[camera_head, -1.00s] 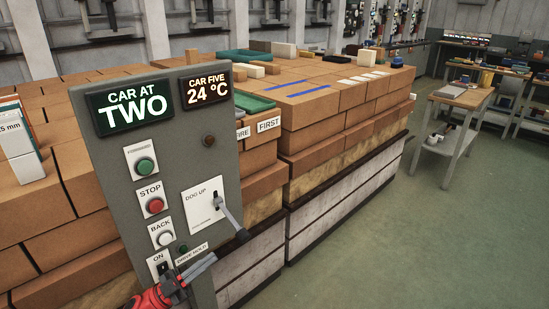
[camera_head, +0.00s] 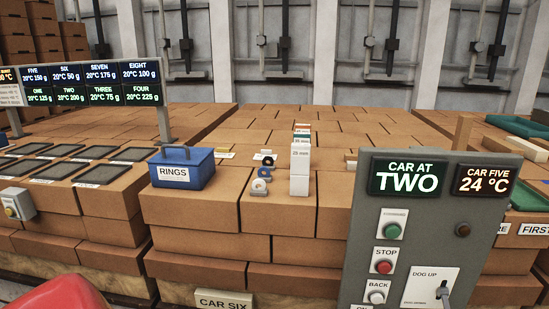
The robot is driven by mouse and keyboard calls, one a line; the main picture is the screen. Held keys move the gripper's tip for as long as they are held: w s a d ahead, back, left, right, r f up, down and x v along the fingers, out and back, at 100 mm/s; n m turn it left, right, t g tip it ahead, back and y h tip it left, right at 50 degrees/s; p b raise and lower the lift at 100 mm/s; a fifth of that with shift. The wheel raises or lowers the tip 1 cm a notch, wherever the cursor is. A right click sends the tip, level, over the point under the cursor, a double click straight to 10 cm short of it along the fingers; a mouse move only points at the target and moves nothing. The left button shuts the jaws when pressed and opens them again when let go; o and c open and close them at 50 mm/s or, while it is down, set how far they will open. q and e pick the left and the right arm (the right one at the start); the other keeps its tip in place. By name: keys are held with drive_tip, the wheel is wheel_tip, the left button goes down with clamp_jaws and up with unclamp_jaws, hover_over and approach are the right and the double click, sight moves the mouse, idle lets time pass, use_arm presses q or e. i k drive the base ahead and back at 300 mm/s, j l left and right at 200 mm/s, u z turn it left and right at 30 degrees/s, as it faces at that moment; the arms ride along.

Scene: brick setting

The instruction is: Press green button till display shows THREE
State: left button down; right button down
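The grey control panel (camera_head: 365,225) stands at the right of the head view. Its display (camera_head: 405,177) reads "CAR AT TWO" in white on dark green. The green button (camera_head: 393,231) is on a white plate below the display, with a small label above it that is too small to read. The red STOP button (camera_head: 384,267) and the white BACK button (camera_head: 377,297) are below it. A red part of my own arm shows at the bottom left, well apart from the panel. No fingertips of either gripper show.
Brick stacks fill the middle, with a blue RINGS box (camera_head: 183,168), white blocks (camera_head: 300,170) and small rings (camera_head: 259,187) on top. A smaller display reading "CAR FIVE 24 °C" (camera_head: 486,180) and a DOG UP lever (camera_head: 443,291) are on the panel. A multi-part readout board (camera_head: 90,84) stands at left.

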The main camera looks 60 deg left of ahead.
sight(392, 231)
drive_tip(key=u, duration=5.8)
drive_tip(key=k+j, duration=0.55)
drive_tip(key=k, duration=0.25)
drive_tip(key=k+j+z, duration=0.1)
drive_tip(key=z, duration=0.3)
drive_tip(key=k+z, duration=0.2)
drive_tip(key=z, duration=0.2)
drive_tip(key=k+z, duration=0.15)
drive_tip(key=z, duration=0.3)
drive_tip(key=k+z, duration=0.15)
drive_tip(key=z, duration=2.65)
